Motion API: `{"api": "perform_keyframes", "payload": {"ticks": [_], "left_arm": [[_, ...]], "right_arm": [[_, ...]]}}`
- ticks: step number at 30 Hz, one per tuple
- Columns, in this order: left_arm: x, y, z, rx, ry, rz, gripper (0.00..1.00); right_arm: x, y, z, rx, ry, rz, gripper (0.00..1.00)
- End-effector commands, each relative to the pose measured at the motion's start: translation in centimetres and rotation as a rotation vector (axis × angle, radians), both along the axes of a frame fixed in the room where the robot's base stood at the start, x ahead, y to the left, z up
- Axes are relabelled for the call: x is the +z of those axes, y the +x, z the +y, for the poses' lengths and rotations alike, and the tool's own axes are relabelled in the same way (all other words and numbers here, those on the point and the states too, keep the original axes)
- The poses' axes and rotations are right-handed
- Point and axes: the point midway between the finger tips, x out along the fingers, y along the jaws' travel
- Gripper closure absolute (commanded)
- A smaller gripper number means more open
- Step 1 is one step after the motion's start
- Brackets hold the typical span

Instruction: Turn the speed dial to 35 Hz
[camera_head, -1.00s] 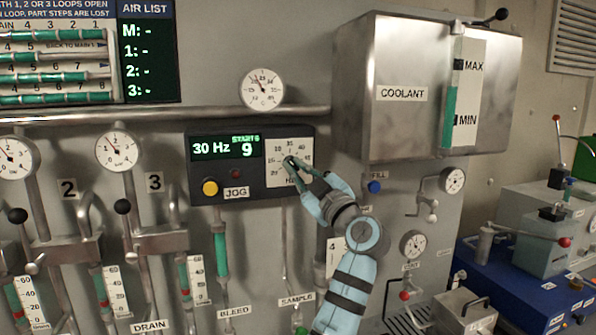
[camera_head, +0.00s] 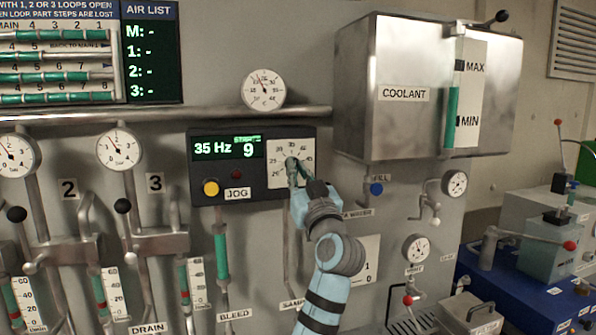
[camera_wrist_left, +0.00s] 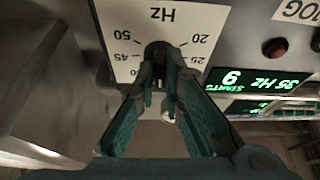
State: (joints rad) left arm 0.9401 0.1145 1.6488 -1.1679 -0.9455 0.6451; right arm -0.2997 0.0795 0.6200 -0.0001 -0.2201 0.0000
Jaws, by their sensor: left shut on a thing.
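The speed dial plate (camera_head: 278,177) is white with numbers around a knob, on the right of the dark control panel. The green display (camera_head: 212,149) left of it reads 35 Hz, with STARTS 9 beside it. My left gripper (camera_head: 294,168) is shut on the dial knob from below and hides part of it. In the left wrist view the dark knob (camera_wrist_left: 158,49) sits between the tips of my left gripper (camera_wrist_left: 160,80), and the plate (camera_wrist_left: 120,20) shows upside down with 50, 45, 20 and 25 legible. My right gripper is not in view.
A yellow button (camera_head: 210,188), a dark red lamp (camera_head: 237,174) and the JOG label (camera_head: 237,193) are left of the dial. The steel coolant tank (camera_head: 365,85) juts out above right. A pipe (camera_head: 150,112) runs above the panel. A blue FILL knob (camera_head: 376,189) is at the right.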

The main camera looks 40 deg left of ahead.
Motion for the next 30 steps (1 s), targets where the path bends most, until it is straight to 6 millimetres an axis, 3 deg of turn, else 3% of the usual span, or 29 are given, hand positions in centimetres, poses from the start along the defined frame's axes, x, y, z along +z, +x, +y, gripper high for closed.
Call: {"api": "perform_keyframes", "payload": {"ticks": [18,19,23,30], "left_arm": [[-0.14,-0.01,0.05,0.000,0.031,0.050,1.00],[-0.14,-0.01,0.05,0.000,0.031,0.050,0.89],[-0.11,-0.01,0.05,0.000,0.032,0.049,0.71],[-0.05,-0.02,0.03,0.000,0.032,0.048,0.71]], "right_arm": [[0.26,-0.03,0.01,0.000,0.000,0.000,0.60],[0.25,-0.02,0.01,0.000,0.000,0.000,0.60],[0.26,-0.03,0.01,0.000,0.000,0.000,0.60],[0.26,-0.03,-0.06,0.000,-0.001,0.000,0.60]]}}
